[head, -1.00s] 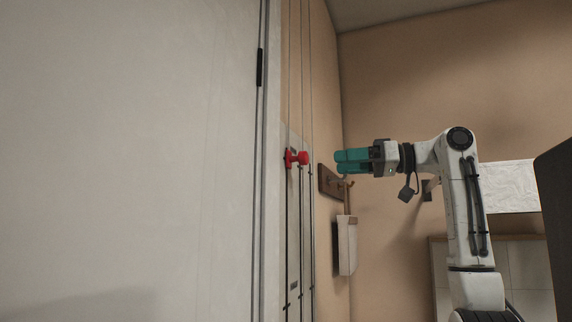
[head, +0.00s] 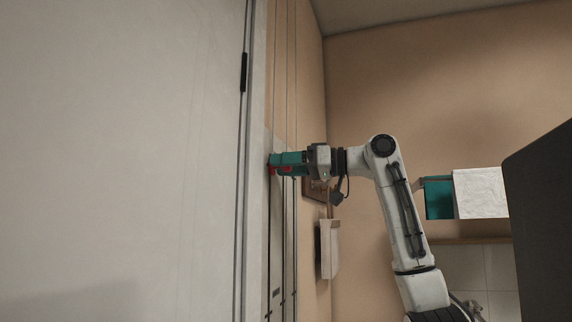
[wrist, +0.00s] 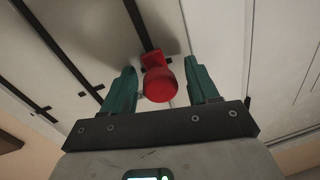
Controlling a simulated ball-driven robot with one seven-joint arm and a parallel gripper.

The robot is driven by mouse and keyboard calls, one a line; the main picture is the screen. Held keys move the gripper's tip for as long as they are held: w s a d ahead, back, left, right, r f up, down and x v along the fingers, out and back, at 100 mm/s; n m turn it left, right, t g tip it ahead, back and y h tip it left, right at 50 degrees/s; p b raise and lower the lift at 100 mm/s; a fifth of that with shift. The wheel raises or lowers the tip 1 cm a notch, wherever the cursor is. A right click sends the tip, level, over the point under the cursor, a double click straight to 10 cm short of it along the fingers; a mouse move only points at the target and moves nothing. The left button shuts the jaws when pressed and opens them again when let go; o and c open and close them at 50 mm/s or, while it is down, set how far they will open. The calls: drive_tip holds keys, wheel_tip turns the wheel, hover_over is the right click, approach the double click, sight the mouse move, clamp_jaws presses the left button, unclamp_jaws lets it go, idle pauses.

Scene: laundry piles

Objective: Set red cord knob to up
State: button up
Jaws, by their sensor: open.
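The red cord knob (wrist: 158,82) sits between the two teal fingers of my gripper (wrist: 162,88) in the wrist view. The fingers are open, with a gap to the knob on each side. In the head view, my gripper (head: 288,161) reaches left to the wall panel, and only bits of the red knob (head: 284,170) show around the fingers. The knob is mounted on a dark vertical track (wrist: 137,25) on the pale panel.
Other dark tracks (wrist: 62,48) run beside the knob's track. A large pale door (head: 120,150) stands at the left. A white holder (head: 329,248) hangs on the wall below my arm. Teal (head: 438,198) and white (head: 481,192) cloths hang at the right.

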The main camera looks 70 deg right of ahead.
drive_tip(key=shift+c, duration=0.2)
clamp_jaws()
idle(0.4)
